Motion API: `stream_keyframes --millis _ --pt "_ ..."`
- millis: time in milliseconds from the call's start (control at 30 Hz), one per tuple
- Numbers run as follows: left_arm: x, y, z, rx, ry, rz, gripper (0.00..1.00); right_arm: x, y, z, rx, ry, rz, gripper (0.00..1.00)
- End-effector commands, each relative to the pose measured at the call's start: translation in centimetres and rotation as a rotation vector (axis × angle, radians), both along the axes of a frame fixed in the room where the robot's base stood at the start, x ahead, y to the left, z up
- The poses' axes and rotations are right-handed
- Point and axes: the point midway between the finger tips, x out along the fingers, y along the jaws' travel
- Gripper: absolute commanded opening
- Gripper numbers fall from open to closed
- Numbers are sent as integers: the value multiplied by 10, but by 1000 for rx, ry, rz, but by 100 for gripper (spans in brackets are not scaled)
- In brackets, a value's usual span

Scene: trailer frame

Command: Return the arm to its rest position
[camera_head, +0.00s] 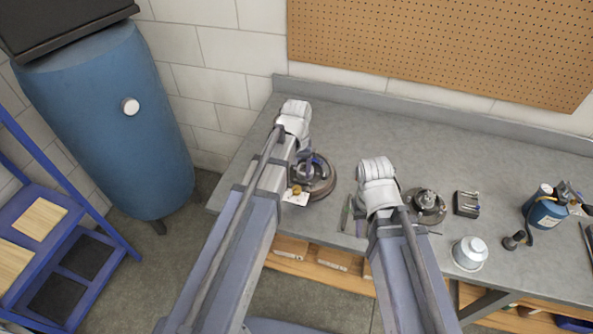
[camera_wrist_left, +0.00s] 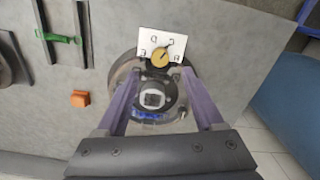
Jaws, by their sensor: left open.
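My left arm (camera_head: 262,190) reaches over the grey workbench from the left. Its gripper shows in the left wrist view (camera_wrist_left: 160,78), where two purple fingers stand apart with nothing gripped between them. They are on either side of a round dark-based device (camera_wrist_left: 152,98), which also shows beside the arm in the head view (camera_head: 322,186). A white lettered card (camera_wrist_left: 163,42) with a gold knob (camera_wrist_left: 160,58) lies at the device's edge. My right arm (camera_head: 408,270) also reaches over the bench; its fingers are hidden.
A second round device (camera_head: 426,204), a small dark block (camera_head: 467,205), a white canister (camera_head: 469,253) and a blue bottle (camera_head: 545,212) stand on the bench (camera_head: 440,145). A blue tank (camera_head: 105,120) and blue shelf (camera_head: 60,235) are at left. The back of the bench is mostly clear.

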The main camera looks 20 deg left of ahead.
Motion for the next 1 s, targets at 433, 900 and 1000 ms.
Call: stream_keyframes --millis 433,900,1000 --pt "-31 -27 -3 15 10 -103 70 0 0 -3 0 0 0 32" --pt "-145 -104 -11 99 54 -558 70 0 0 -12 0 0 0 32" --pt "-145 -105 -10 100 55 -563 70 0 0 -12 0 0 0 32"
